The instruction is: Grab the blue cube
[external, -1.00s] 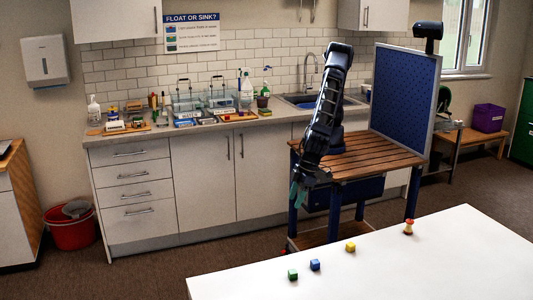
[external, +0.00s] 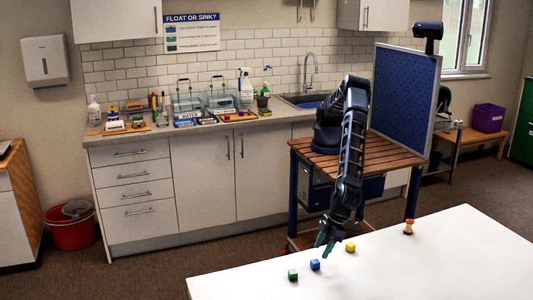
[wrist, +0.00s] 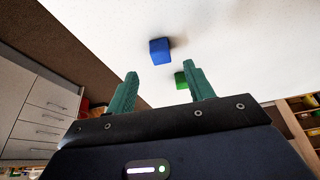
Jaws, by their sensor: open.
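The blue cube (external: 315,265) sits on the white table (external: 400,270), between the green cube (external: 292,274) and the yellow cube (external: 350,247). My gripper (external: 324,246), with green fingers, is over the table's far edge, just above and behind the blue cube in the external view. In the wrist view the blue cube (wrist: 160,51) lies ahead of the fingertips, roughly midway between them and apart from them. My gripper (wrist: 160,76) is open with nothing between its fingers. The green cube (wrist: 181,80) shows near the right finger.
An apple core (external: 408,227) stands on the table to the right of the yellow cube. The right and front parts of the white table are clear. A wooden-topped cart (external: 390,155) with a blue panel (external: 404,95) stands behind.

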